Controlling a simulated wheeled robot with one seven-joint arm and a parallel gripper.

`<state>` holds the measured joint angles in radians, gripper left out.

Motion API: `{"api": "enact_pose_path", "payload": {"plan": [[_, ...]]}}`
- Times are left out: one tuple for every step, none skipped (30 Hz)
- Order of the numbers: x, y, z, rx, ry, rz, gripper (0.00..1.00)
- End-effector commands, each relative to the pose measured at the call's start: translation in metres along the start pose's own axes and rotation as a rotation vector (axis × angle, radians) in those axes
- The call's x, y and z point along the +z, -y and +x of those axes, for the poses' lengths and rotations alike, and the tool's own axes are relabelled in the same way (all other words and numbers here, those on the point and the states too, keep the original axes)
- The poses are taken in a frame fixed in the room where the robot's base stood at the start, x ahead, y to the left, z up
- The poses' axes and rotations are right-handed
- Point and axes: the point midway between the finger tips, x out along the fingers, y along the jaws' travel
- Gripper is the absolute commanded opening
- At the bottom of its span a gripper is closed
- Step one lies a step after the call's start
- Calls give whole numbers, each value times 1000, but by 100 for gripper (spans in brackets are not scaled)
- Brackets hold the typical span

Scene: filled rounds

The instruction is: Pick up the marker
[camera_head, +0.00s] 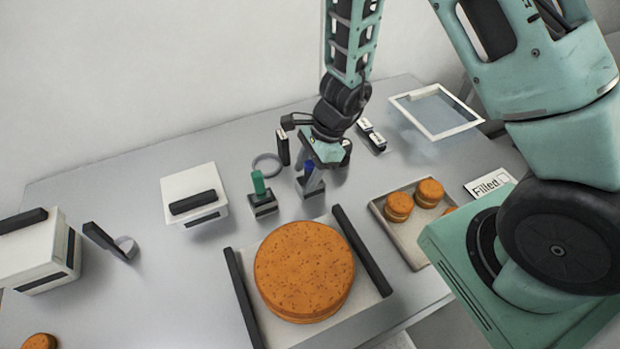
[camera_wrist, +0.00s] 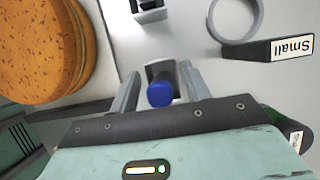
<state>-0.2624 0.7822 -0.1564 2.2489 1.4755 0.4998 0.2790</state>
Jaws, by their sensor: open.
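A blue marker (camera_head: 308,168) stands upright in a small grey holder (camera_head: 311,188) on the table. In the wrist view the blue marker (camera_wrist: 160,95) shows end-on, with part of its holder (camera_wrist: 160,67) behind it. My gripper (camera_wrist: 158,80) is open, with one finger on each side of the marker. I see gaps between the fingers and the marker, so it is not gripped. In the head view my gripper (camera_head: 310,183) is low over the holder and partly hides the marker.
A green-topped object (camera_head: 258,182) stands in a holder close on the left. A ring (camera_head: 267,164) with a "Small" handle (camera_wrist: 275,48) lies behind. A large orange round (camera_head: 304,270) sits in front, a tray (camera_head: 410,243) of small rounds at right. A "Filled" card (camera_head: 488,184) lies beyond.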

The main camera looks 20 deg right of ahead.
Motion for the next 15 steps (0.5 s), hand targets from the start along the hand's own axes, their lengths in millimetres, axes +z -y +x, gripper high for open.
{"api": "enact_pose_path", "payload": {"plan": [[0,0,1,0,0,-1,47],[0,0,1,0,0,-1,47],[0,0,1,-1,0,-1,47],[0,0,1,-1,0,-1,47],[0,0,1,-1,0,-1,47],[0,0,1,-1,0,-1,47],[0,0,1,-1,0,-1,42],[0,0,1,-1,0,0,33],[0,0,1,-1,1,0,22],[0,0,1,-1,1,0,14],[0,0,1,-1,1,0,6],[0,0,1,-1,1,0,0],[0,0,1,-1,1,0,0],[0,0,1,-1,1,0,0],[0,0,1,-1,1,0,0]]}}
